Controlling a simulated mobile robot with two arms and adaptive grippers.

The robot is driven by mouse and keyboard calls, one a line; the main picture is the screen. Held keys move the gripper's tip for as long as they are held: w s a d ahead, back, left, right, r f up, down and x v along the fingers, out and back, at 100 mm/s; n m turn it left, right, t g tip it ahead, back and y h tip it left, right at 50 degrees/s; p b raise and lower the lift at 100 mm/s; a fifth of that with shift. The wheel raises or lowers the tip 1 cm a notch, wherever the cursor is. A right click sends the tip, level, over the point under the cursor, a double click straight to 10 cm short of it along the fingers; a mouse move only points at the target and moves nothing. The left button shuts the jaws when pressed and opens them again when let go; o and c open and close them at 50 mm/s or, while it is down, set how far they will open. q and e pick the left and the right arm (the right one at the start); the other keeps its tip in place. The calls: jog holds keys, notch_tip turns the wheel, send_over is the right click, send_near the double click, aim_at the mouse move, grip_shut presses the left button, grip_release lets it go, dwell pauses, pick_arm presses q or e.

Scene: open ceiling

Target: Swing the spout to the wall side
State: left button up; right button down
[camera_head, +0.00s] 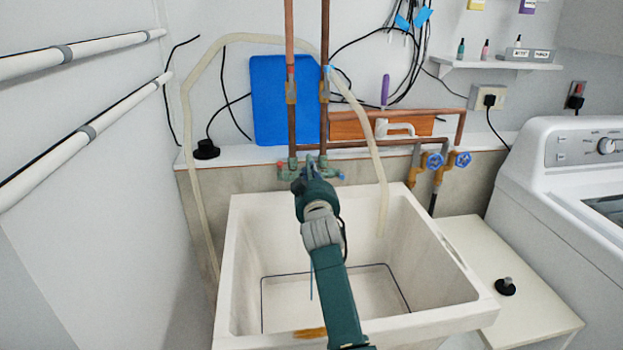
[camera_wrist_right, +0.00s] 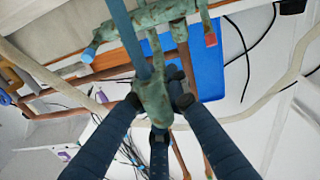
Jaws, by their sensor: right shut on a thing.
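The green, weathered tap (camera_head: 288,170) sits at the back rim of the white sink, below two copper pipes. My right gripper (camera_head: 316,188) reaches over the sink to the tap and hides most of the spout in the head view. In the right wrist view the mottled green spout (camera_wrist_right: 155,100) lies between the dark fingers of my right gripper (camera_wrist_right: 158,98), which are shut on it. The tap body (camera_wrist_right: 152,16) crosses the top of that view, with a blue-marked end and a red-marked end. My left gripper is not in view.
The sink (camera_head: 245,225) is open below my arm. A pale hose (camera_head: 372,130) hangs into it. A blue board (camera_head: 268,100) leans on the wall behind. Blue-handled valves (camera_head: 462,159) stand right of the tap, with a washing machine (camera_head: 570,160) further right. White pipes (camera_head: 100,45) run along the left wall.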

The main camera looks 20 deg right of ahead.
jog(key=c, duration=1.7)
grip_release()
jog(key=shift+d+r, duration=0.1)
jog(key=shift+d, duration=0.05)
notch_tip(320, 180, up, 10)
